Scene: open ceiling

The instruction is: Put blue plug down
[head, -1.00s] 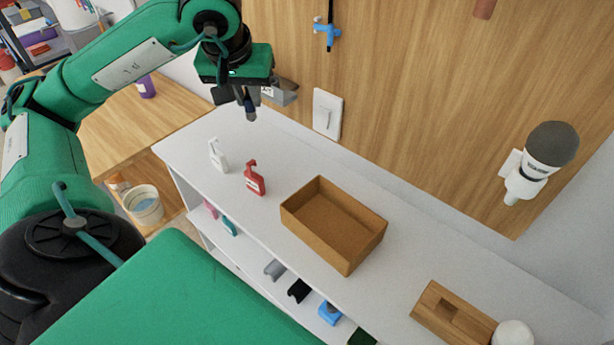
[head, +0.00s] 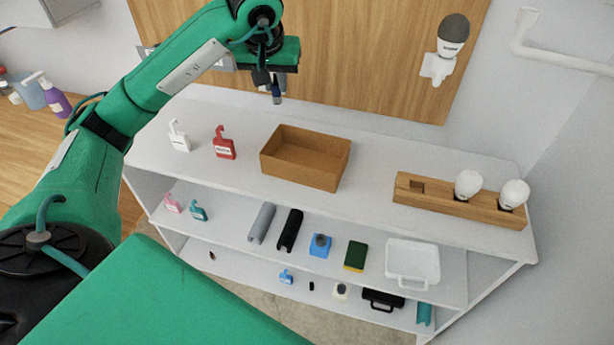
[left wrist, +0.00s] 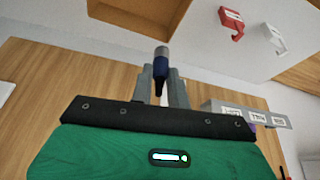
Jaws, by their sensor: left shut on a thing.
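The blue plug (left wrist: 161,66), dark blue with a grey end, is between the fingers of my left gripper (left wrist: 162,88) in the left wrist view. The gripper is shut on it. In the head view my left gripper (head: 270,80) hangs in front of the wooden wall panel, above the rear of the white shelf top. The plug (head: 277,97) shows there only as a small dark piece below the fingers. My right gripper is in neither view.
The white shelf top (head: 375,207) carries a brown open box (head: 305,178), a red tag (head: 224,146), a white tag (head: 178,137) and a wooden bulb holder (head: 460,209). Several small items fill the lower shelves. Bare top shows between box and holder.

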